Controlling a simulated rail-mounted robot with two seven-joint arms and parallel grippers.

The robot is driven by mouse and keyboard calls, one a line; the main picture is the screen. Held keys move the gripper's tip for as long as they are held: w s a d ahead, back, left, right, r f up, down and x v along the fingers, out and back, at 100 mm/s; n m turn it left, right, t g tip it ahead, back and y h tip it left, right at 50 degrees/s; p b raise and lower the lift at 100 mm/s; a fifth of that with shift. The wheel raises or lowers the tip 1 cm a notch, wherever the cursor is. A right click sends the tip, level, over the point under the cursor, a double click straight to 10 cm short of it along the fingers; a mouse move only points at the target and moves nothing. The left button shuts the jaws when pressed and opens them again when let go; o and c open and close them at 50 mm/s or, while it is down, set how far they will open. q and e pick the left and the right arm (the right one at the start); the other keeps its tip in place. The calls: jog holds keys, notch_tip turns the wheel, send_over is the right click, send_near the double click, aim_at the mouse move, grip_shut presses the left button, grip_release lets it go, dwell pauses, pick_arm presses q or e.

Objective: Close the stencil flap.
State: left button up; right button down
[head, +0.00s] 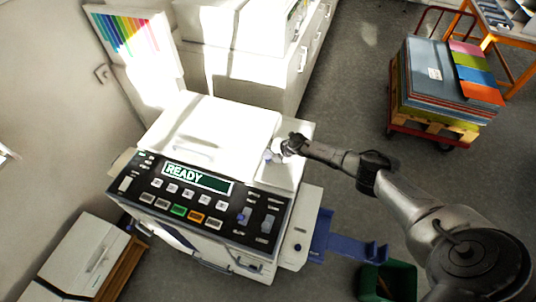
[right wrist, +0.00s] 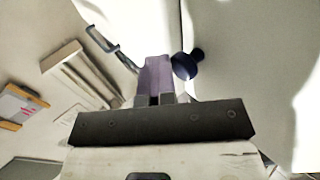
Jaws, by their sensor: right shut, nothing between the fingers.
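The white printer (head: 150,143) has a black control panel (head: 145,185) with a lit READY display. A broad white lid (head: 225,125) with a recessed handle covers most of its top, in strong glare. To its right is a narrower white top section (head: 285,172), which may be the stencil flap; how far it is open I cannot tell. My right gripper (head: 277,152) is shut and empty over this section. In the right wrist view its fingers (right wrist: 155,80) are together beside a dark blue knob (right wrist: 187,65) on a white surface; I cannot tell whether they touch. My left gripper is out of view.
A blue tray (head: 340,240) sticks out from the printer's right side, with a green bin (head: 390,281) below it. A red trolley with stacked coloured sheets (head: 435,75) stands at upper right. White cabinets (head: 265,70) stand behind. Grey floor (head: 350,90) is free between them.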

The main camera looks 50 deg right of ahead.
notch_tip(320, 180, up, 5)
jog(key=p, duration=0.4)
jog(key=shift+w+d+r+p, duration=0.1)
jog(key=shift+d+r+p, duration=0.1)
jog(key=shift+p, duration=0.2)
notch_tip(320, 180, up, 9)
jog(key=p, duration=0.1)
jog(key=shift+d+f+p, duration=0.15)
jog(key=shift+f+p, duration=0.05)
jog(key=shift+p, duration=0.1)
jog(key=shift+w, duration=0.1)
